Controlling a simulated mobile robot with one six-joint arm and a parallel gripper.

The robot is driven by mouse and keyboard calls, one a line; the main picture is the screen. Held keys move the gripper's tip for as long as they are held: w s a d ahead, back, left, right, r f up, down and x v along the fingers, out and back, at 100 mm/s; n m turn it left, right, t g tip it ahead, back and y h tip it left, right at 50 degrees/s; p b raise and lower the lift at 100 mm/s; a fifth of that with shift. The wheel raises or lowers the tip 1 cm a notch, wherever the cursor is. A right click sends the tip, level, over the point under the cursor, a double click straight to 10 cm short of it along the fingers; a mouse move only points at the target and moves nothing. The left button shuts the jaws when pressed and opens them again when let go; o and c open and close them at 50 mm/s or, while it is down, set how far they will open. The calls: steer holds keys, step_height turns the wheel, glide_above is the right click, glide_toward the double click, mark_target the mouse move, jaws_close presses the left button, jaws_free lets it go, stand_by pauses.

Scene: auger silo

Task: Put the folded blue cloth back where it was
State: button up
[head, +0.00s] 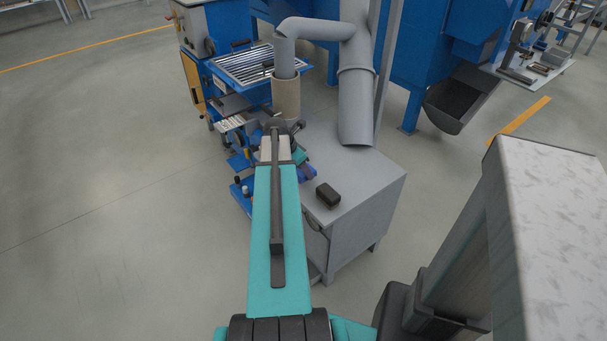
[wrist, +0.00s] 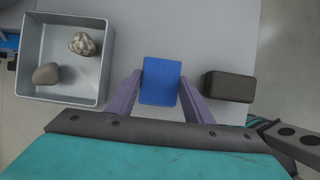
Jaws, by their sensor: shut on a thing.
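The folded blue cloth (wrist: 161,82) is a small flat blue rectangle in the wrist view. My gripper (wrist: 160,76) has one purple finger on each side of it and is shut on it. In the head view a bit of the blue cloth (head: 308,173) shows beside my arm, over the grey cabinet top (head: 365,180); my arm hides most of the gripper there. I cannot tell whether the cloth touches the top or hangs just above it.
A dark block (wrist: 229,86) lies right of the cloth; it also shows in the head view (head: 328,194). A grey open tray (wrist: 108,62) holding a speckled stone (wrist: 84,43) and a brown-grey stone (wrist: 46,73) is at left. A grey duct (head: 356,105) rises behind.

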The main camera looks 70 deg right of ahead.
mark_target(301, 172)
steer(key=shift+f, duration=1.65)
steer(key=shift+f, duration=0.15)
steer(key=o, duration=1)
steer(key=shift+r, duration=0.2)
steer(key=shift+v, duration=5.95)
